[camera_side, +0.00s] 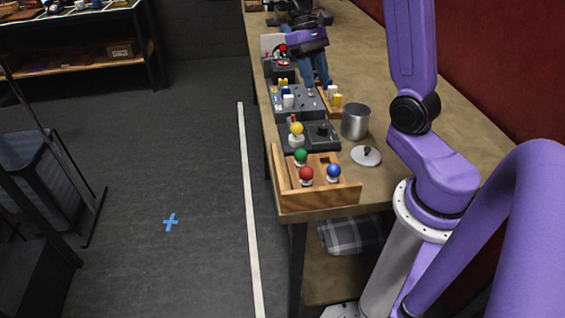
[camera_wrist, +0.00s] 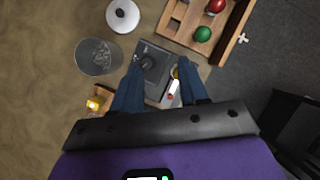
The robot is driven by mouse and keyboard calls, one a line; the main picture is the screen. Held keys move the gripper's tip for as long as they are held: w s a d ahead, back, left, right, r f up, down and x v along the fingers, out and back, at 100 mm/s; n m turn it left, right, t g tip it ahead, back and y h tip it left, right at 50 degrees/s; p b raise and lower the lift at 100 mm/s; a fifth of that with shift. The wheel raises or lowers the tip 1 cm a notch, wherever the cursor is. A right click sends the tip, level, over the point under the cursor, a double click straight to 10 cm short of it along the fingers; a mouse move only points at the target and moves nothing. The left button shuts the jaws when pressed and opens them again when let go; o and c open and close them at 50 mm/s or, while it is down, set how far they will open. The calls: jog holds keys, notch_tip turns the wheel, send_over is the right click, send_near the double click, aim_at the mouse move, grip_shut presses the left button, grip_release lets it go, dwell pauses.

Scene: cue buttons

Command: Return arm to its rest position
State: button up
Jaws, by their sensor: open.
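My gripper (camera_side: 318,80) is above the far part of the workbench in the side view, purple with blue fingers pointing down. In the wrist view its two fingers (camera_wrist: 159,72) are spread apart with nothing held between them. Below them shows a grey control box (camera_wrist: 151,70) with a black knob; it also shows in the side view (camera_side: 329,143). A yellow ball on a white stand (camera_side: 297,131) is beside that box. A grey panel (camera_side: 309,106) with blue, white and yellow pieces is close under the gripper in the side view. Whether the fingertips touch anything cannot be told.
A wooden tray (camera_side: 320,199) with green, red and blue balls is at the bench's near end. A wooden block holder (camera_side: 335,104) and a box with a red button (camera_side: 284,65) are close to the gripper.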

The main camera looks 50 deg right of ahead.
jog(key=s+a+f+n+t, duration=0.1)
jog(key=s+a+n+t, duration=0.1)
jog(key=s+a+n, duration=0.5)
jog(key=s+a+f+n+t+h, duration=0.1)
jog(key=s+a+f+n+t, duration=0.1)
jog(key=s+a+n, duration=0.5)
jog(key=s+a+t, duration=0.1)
jog(key=s+a, duration=0.1)
jog(key=s, duration=0.4)
jog(key=shift+a+n, duration=0.4)
